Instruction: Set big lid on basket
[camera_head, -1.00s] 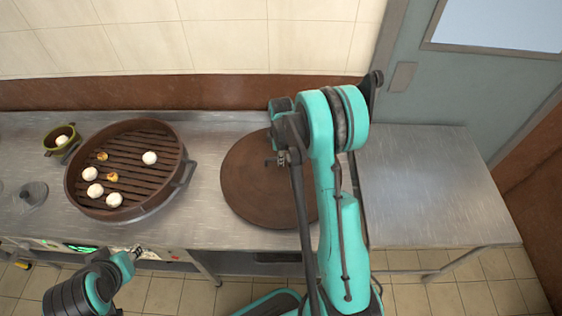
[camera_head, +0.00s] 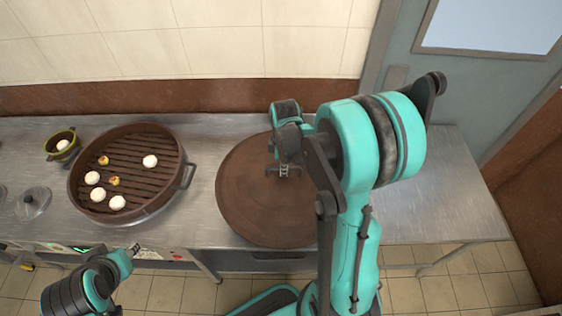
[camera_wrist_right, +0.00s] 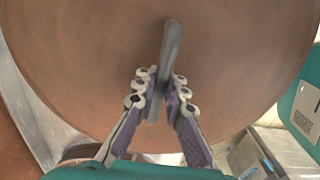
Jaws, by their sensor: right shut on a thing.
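The big lid (camera_head: 250,205), a round brown disc, is in the middle of the head view, right of the basket and apart from it. The lid looks level and seems raised off the counter. The round brown basket (camera_head: 140,180) is at the left, open, with several white and yellowish buns on its slats. My left gripper (camera_head: 133,250) is low at the left, in front of the counter; its fingers are too small to read.
The steel counter (camera_head: 440,200) is clear at the right. A small green pot (camera_head: 62,147) with a bun and a small clear lid (camera_head: 33,203) stand left of the basket. The basket's side handle (camera_head: 187,176) sticks out toward the big lid. A tiled wall is behind.

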